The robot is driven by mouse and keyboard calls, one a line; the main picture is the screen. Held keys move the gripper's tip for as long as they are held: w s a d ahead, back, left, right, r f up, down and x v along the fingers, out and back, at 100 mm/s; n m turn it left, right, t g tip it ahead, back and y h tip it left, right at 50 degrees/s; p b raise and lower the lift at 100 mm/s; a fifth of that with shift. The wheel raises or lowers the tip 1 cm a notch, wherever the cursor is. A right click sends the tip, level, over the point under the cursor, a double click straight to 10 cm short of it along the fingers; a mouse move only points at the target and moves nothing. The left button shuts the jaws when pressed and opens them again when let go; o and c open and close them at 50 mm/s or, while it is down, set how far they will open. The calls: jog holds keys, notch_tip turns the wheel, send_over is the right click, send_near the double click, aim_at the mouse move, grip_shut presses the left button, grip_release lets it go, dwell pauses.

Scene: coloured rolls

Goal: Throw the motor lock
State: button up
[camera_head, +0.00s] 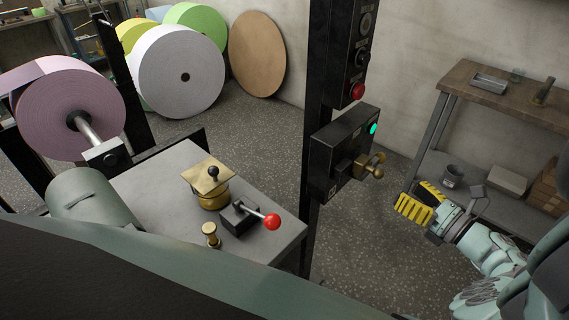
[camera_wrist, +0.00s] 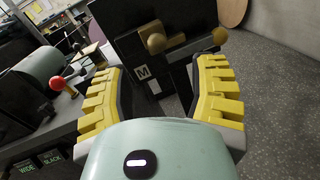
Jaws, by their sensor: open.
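The motor lock appears to be the black box (camera_head: 343,150) on the dark post; it has a lit green lamp (camera_head: 373,128) and a brass-knobbed handle (camera_head: 375,166) on its right side. In the wrist view the box (camera_wrist: 128,48) carries an "M" label, and two brass knobs (camera_wrist: 156,43) (camera_wrist: 220,35) show beyond my fingers. My gripper (camera_head: 424,198), with yellow ribbed fingers, is open and empty, to the lower right of the handle and apart from it. It also shows in the wrist view (camera_wrist: 160,70), its fingers spread on either side of the box's lower part.
A grey table (camera_head: 150,185) at left holds a red-knobbed lever (camera_head: 272,221) and brass fittings (camera_head: 208,185). A red button (camera_head: 357,91) sits above the box. A shelf unit (camera_head: 500,95) stands at right. Large coloured rolls (camera_head: 180,70) stand at the back left.

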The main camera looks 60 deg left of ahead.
jog(key=shift+d, duration=1.65)
